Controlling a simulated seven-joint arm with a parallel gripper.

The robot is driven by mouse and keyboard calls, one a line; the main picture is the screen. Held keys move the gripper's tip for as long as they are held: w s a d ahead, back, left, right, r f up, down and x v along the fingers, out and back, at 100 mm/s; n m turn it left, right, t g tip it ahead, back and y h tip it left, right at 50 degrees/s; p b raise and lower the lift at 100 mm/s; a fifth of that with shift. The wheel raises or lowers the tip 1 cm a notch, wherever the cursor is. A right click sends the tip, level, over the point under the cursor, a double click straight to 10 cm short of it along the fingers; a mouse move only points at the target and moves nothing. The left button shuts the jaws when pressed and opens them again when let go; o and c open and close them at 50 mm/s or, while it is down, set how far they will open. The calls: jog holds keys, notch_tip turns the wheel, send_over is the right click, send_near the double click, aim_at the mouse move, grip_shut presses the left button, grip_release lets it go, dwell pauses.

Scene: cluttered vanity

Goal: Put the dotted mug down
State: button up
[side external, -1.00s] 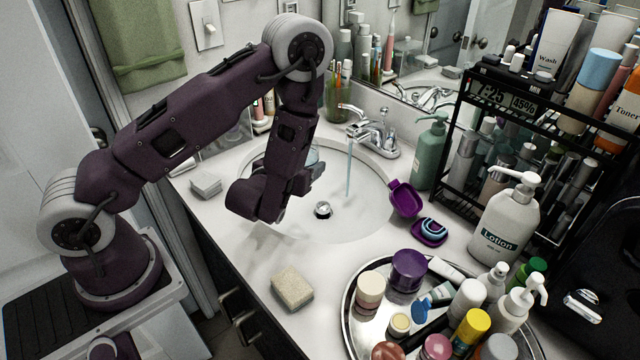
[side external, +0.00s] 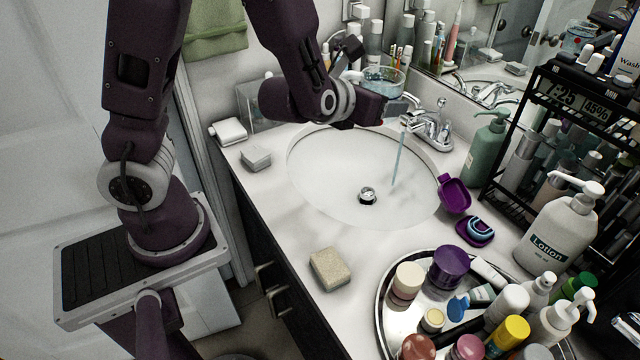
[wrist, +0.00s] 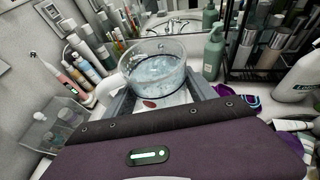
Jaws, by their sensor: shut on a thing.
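The dotted mug (side external: 384,77) is clear glass with a bluish speckled look. In the side view it is upright, held up above the back of the sink basin (side external: 330,180), left of the faucet. It also shows in the wrist view (wrist: 155,70), rim up, between my fingers, with a pale curved handle at its left. My gripper (side external: 378,98) is shut on it; in the wrist view the fingers (wrist: 160,98) lie on either side of its lower part. The mug's underside is hidden.
Water runs from the faucet (side external: 430,125). A green pump bottle (side external: 485,150) stands right of it. A tray (side external: 385,325) of toiletries fills the front right. A sponge (side external: 330,268) and a soap bar (side external: 256,157) lie on the counter. Counter between sink and sponge is clear.

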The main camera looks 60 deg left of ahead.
jog(key=s+a+f+n+g+y, duration=0.5)
jog(key=s+a+n+g, duration=0.2)
jog(key=s+a+n, duration=0.15)
jog(key=s+a+f+n+g+y, duration=0.5)
jog(key=s+a+n+g, duration=0.2)
jog(key=s, duration=0.2)
jog(key=shift+h, duration=0.3)
jog(key=f, duration=0.9)
jog(key=shift+s+d+f, duration=0.2)
jog(key=shift+f, duration=0.2)
jog(key=shift+f, duration=0.1)
jog(key=o, duration=1.4)
jog(key=shift+o, duration=0.2)
